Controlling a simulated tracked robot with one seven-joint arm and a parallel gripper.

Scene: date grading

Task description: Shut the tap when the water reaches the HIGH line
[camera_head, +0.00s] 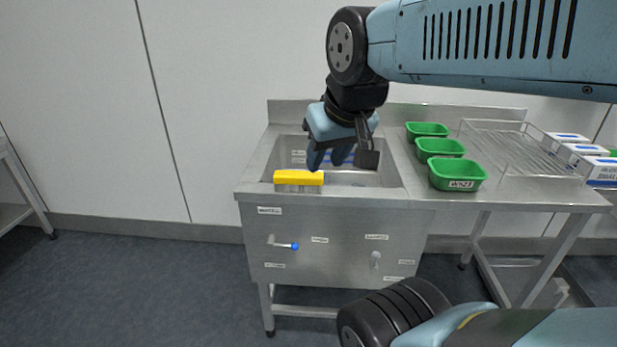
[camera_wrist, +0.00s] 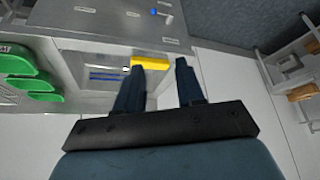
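A steel sink (camera_head: 335,197) stands against the wall. On its front panel is a lever tap (camera_head: 283,244) with a blue end, lying roughly sideways; it also shows at the top of the wrist view (camera_wrist: 160,14). Blue lines (camera_head: 342,157) show inside the basin, partly behind my gripper, and in the wrist view (camera_wrist: 104,74). Their lettering is too small to read, and I cannot tell the water level. My gripper (camera_head: 328,163) is above the basin, apart from the tap. Its two fingers (camera_wrist: 160,80) are apart with nothing between them.
A yellow block (camera_head: 298,177) sits on the basin's front rim. Green tubs (camera_head: 457,176), a wire rack (camera_head: 505,150) and boxes (camera_head: 585,150) stand on the right-hand table. The floor (camera_head: 150,290) at left is clear.

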